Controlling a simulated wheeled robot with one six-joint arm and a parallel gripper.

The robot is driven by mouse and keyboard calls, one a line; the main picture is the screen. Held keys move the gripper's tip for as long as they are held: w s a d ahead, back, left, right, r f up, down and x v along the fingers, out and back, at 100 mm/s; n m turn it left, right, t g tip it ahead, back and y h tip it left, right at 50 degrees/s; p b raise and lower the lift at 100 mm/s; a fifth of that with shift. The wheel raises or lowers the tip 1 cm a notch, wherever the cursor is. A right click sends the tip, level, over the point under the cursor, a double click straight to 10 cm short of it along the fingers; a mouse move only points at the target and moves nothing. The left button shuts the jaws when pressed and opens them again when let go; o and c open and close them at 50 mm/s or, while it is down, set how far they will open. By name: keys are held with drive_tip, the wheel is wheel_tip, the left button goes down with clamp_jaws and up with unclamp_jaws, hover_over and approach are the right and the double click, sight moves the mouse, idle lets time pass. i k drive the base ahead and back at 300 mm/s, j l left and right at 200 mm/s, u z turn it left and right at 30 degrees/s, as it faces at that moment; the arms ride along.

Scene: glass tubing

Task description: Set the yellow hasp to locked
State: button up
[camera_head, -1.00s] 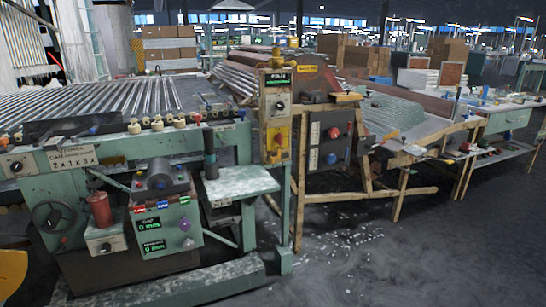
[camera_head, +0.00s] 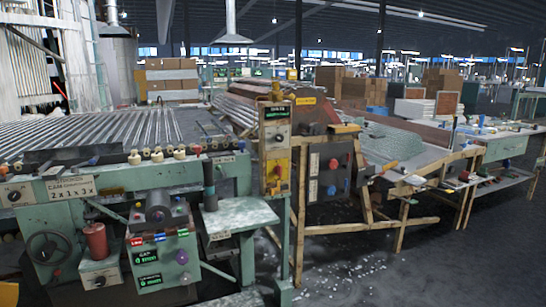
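A tall narrow control post (camera_head: 276,145) stands right of the green machine. Its upper part has a small green-lit display and a round dial. Its lower part is a yellow panel (camera_head: 277,180) with a small red part (camera_head: 278,170) on it. The yellow hasp is likely on this panel, but it is too small to make out, and I cannot tell whether it is locked. My gripper is not in view.
A green machine (camera_head: 230,215) with a handwheel (camera_head: 50,247), a red cylinder (camera_head: 95,240) and a button box (camera_head: 160,240) fills the left front. A dark panel (camera_head: 329,170) with red and blue knobs is right of the post. Dark floor at right front is open, with white bits scattered.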

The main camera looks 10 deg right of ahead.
sight(271, 190)
drive_tip(key=i+l+u, duration=0.15)
drive_tip(key=i+u, duration=0.25)
drive_tip(key=i, duration=0.8)
